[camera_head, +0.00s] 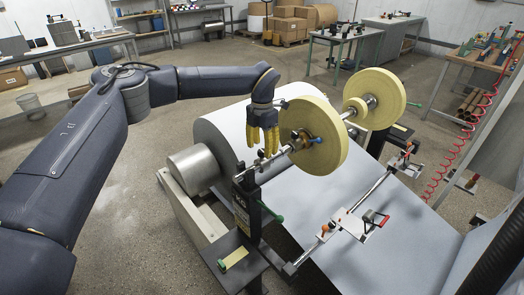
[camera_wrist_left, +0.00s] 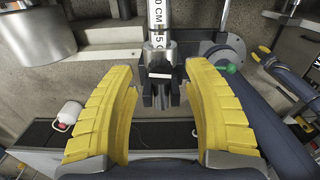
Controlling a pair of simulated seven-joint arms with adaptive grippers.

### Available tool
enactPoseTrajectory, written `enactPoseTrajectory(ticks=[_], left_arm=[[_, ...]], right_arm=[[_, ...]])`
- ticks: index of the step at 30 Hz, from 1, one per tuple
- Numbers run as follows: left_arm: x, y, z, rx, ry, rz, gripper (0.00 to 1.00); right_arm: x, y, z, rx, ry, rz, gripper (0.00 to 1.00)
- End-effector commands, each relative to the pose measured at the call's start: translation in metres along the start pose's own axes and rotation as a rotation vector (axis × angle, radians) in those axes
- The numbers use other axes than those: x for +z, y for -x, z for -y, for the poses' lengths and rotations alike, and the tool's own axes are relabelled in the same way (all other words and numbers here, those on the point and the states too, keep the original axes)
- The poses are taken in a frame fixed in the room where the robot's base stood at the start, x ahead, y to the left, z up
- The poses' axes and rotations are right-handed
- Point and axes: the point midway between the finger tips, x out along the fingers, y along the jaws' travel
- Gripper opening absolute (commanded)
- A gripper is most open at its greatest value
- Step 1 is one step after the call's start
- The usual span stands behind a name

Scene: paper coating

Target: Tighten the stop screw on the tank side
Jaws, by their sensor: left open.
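My left gripper (camera_head: 262,152) has yellow ribbed fingers and points down over the near end of the metal shaft (camera_head: 275,161). It is open. In the left wrist view its fingers (camera_wrist_left: 160,115) stand apart on both sides of the shaft end and a dark forked holder (camera_wrist_left: 160,88), with no clear contact. A collar with a blue-handled screw (camera_head: 316,140) sits on the shaft against the large yellow disc (camera_head: 327,120), right of the gripper. A green-tipped lever (camera_head: 277,217) is on the black stand (camera_head: 246,198). I cannot tell which of these is the stop screw.
A large white paper roll (camera_head: 219,126) lies behind the gripper, with its sheet (camera_head: 330,222) running forward. A metal cylinder (camera_head: 194,168) is at its left. A red coiled hose (camera_head: 463,140) hangs at right.

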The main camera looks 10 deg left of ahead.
Motion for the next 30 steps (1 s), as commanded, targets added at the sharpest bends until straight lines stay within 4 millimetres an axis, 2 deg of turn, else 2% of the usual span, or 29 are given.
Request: enactPoseTrajectory(ticks=[6,15,21,30], left_arm=[[0.001,0.041,0.0,0.002,-0.001,0.004,0.5],[0.0,0.084,0.0,0.002,0.0,0.002,0.5],[0.0,0.098,-0.001,0.001,-0.001,0.001,0.5],[0.0,0.101,0.0,0.0,-0.001,0.001,0.5]], right_arm=[[0.0,0.0,0.001,-0.001,0.0,0.0,0.34],[0.0,0.0,0.001,-0.001,0.0,0.0,0.34],[0.0,0.0,0.001,-0.001,0.0,0.0,0.34],[0.0,0.0,0.001,-0.001,0.0,0.0,0.34]])
